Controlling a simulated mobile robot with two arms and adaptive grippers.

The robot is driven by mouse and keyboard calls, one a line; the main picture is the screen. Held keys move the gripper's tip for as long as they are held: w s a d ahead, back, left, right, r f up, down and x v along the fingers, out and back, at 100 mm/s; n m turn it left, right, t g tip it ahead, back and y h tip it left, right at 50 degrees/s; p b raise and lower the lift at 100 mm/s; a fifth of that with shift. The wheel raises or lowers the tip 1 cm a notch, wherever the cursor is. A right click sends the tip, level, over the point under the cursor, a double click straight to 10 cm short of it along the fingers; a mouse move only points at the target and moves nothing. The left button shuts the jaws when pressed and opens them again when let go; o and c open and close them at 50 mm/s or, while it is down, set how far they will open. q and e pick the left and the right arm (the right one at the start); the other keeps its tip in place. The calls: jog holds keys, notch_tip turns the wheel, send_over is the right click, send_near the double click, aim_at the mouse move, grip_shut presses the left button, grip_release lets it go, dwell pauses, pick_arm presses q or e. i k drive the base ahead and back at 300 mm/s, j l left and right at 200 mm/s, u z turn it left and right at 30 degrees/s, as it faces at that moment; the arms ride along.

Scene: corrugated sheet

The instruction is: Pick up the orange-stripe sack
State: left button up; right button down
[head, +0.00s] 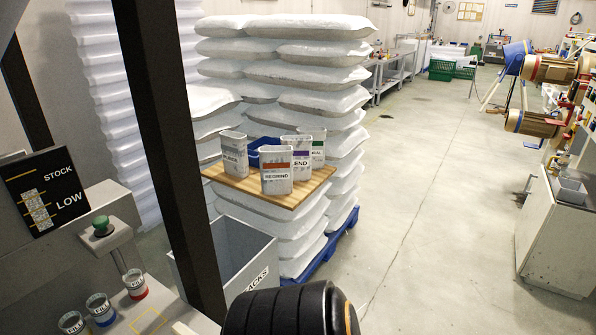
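The orange-stripe sack (276,179) stands upright on a wooden board (228,183). It is a small pale sack labelled REGRIND, with an orange-red band near its top. It stands at the front of a small group. A sack labelled PURGE (233,154) is to its left and behind. A purple-stripe sack (301,168), its label partly hidden, is close behind on the right. A green-stripe sack (318,153) stands farther back, also partly hidden. Neither of my grippers shows in the head view.
A blue bin (256,152) sits behind the sacks. The board rests among stacked white bags (268,206) on a blue pallet (336,242). A grey bin (200,270) marked SACKS stands in front. A dark post (172,130) crosses the left. The floor (440,190) at right is clear.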

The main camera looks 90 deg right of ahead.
aim_at(276, 162)
jog(key=z, duration=2.65)
jog(key=u, duration=4.35)
jog(key=z, duration=4.35)
